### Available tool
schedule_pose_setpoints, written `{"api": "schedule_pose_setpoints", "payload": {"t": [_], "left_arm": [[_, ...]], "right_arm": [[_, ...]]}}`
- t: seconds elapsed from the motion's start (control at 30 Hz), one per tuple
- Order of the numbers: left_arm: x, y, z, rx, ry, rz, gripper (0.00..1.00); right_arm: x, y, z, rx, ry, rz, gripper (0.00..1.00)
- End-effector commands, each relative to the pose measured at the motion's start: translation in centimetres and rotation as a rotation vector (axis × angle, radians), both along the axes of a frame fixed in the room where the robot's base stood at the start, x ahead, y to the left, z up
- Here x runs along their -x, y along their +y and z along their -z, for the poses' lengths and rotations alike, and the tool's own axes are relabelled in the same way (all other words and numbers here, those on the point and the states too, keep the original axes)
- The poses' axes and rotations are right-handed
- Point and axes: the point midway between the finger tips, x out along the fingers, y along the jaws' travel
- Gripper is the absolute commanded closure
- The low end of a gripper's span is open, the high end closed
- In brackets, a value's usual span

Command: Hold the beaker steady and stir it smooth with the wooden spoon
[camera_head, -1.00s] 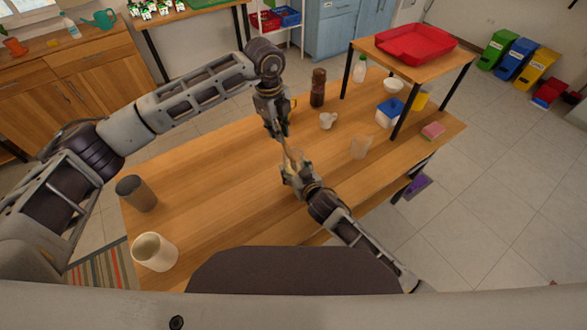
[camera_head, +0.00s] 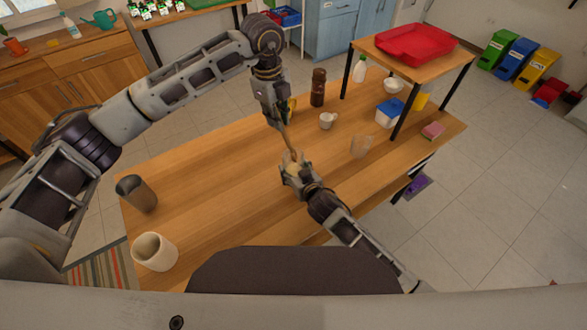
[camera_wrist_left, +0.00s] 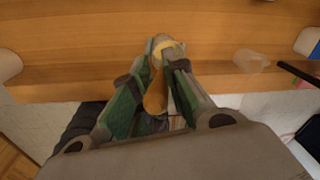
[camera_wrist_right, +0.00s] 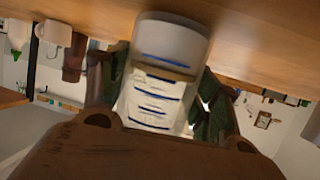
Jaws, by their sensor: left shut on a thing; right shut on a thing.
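My left gripper (camera_head: 281,122) is shut on the wooden spoon (camera_head: 288,139), which points down toward the beaker (camera_head: 294,166). In the left wrist view the spoon (camera_wrist_left: 154,97) shows between the fingers, with pale yellow contents beyond it. My right gripper (camera_head: 293,176) is shut on the beaker from the near side. In the right wrist view the beaker (camera_wrist_right: 165,60) is clear, with blue marks and pale cream contents. The spoon's lower end is at the beaker's mouth; how deep it sits is hidden.
A clear empty vessel (camera_head: 361,147), a white mug (camera_head: 327,121) and a brown bottle (camera_head: 318,88) stand right and behind. A dark cup (camera_head: 136,194) and cream pot (camera_head: 155,252) stand at left. The wooden table (camera_head: 220,180) is clear between.

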Motion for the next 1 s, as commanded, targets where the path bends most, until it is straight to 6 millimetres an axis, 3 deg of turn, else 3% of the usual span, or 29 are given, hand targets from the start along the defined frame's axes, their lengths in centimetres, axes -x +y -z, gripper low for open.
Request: {"api": "schedule_pose_setpoints", "payload": {"t": [1.0], "left_arm": [[0.0, 0.0, -4.7, 0.0, -0.001, 0.0, 1.0]], "right_arm": [[0.0, 0.0, 0.1, 0.0, 0.001, 0.0, 0.66]]}}
